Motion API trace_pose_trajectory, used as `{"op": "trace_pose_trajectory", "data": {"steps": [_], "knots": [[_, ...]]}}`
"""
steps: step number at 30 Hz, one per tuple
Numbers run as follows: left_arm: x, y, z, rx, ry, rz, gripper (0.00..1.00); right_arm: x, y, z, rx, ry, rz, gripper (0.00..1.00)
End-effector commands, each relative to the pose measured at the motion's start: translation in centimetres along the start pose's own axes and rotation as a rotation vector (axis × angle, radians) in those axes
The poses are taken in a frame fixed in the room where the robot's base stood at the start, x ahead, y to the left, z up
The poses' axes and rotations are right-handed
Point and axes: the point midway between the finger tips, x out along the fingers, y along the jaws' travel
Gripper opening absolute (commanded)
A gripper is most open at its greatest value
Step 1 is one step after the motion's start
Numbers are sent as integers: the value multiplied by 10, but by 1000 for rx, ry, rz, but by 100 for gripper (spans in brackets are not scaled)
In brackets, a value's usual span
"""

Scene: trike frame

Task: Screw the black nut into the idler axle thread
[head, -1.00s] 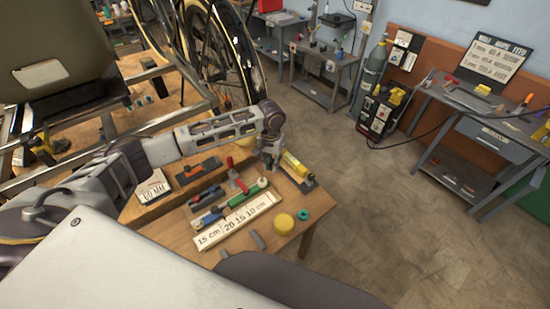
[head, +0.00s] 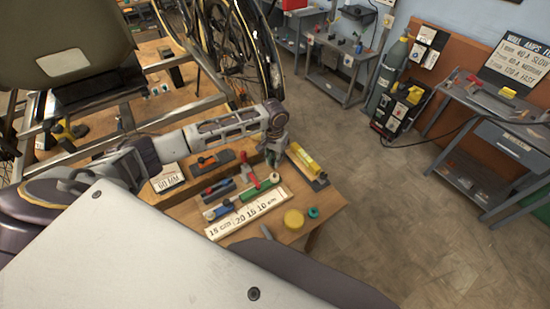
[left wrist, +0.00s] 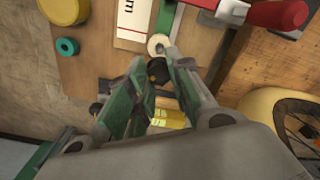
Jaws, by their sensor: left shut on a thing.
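My left gripper (head: 275,156) hangs over the far edge of the small wooden table. In the left wrist view its two green-lined fingers (left wrist: 156,66) are close together around a small black piece, which looks like the black nut (left wrist: 157,72). The nut is hidden by the gripper in the head view. The trike frame (head: 130,125) stands at the left, with spoked wheels behind it. I cannot make out the idler axle thread.
A gas cylinder (head: 390,70) and a welding bench stand right. The floor between is clear.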

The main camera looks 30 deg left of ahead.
Motion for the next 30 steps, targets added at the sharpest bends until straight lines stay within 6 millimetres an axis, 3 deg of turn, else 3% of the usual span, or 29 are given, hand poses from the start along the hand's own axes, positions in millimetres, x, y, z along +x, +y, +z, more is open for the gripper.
{"op": "trace_pose_trajectory", "data": {"steps": [11, 30], "knots": [[6, 0, 0, -1, -2, -1, 0, 2, -5, -2, 3, 2, -5, 63], [44, 0, 0, -1, -2, 0, 0, 12, -3, -2, 1, 4, -2, 63]]}}
